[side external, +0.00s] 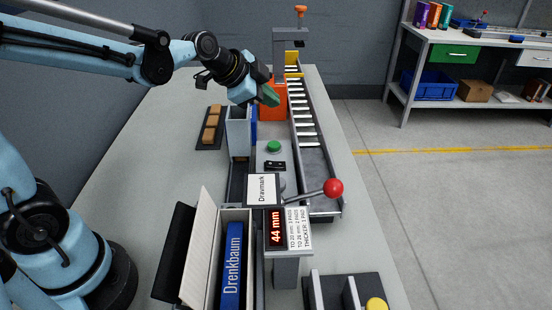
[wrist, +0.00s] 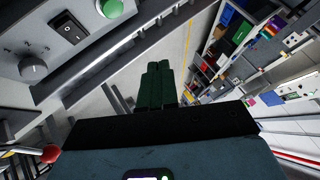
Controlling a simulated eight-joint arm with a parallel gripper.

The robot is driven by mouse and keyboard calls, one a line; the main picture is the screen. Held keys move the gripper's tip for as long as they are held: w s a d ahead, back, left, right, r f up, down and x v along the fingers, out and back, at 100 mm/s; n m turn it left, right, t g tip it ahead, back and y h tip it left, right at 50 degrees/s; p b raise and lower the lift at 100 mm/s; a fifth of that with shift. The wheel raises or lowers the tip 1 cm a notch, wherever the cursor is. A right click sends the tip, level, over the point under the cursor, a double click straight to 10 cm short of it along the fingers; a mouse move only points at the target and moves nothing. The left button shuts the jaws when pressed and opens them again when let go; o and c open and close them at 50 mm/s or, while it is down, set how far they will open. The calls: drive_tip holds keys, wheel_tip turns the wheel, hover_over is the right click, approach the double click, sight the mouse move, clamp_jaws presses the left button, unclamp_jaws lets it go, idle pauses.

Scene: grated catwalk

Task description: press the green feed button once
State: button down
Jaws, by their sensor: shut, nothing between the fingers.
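The green feed button (side external: 274,146) is a round cap on the grey machine panel, beside a black switch (side external: 275,165). It also shows at the top of the wrist view (wrist: 111,8), partly cut off by the frame edge. My gripper (side external: 271,97) has green fingers and is above and behind the button in the side view, apart from it. In the wrist view my fingers (wrist: 158,80) are together with nothing between them.
A lever with a red ball (side external: 333,188) sticks out near a display reading 44 mm (side external: 276,228). An orange block (side external: 273,103) stands behind the button, beside a slatted chute (side external: 305,130). Brown pads (side external: 211,123) lie left.

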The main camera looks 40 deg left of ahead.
sight(271, 146)
drive_tip(key=shift+w, duration=0.35)
drive_tip(key=shift+f, duration=0.1)
drive_tip(key=shift+f, duration=4.4)
drive_tip(key=shift+f, duration=0.15)
drive_tip(key=shift+f, duration=0.25)
drive_tip(key=shift+f, duration=0.25)
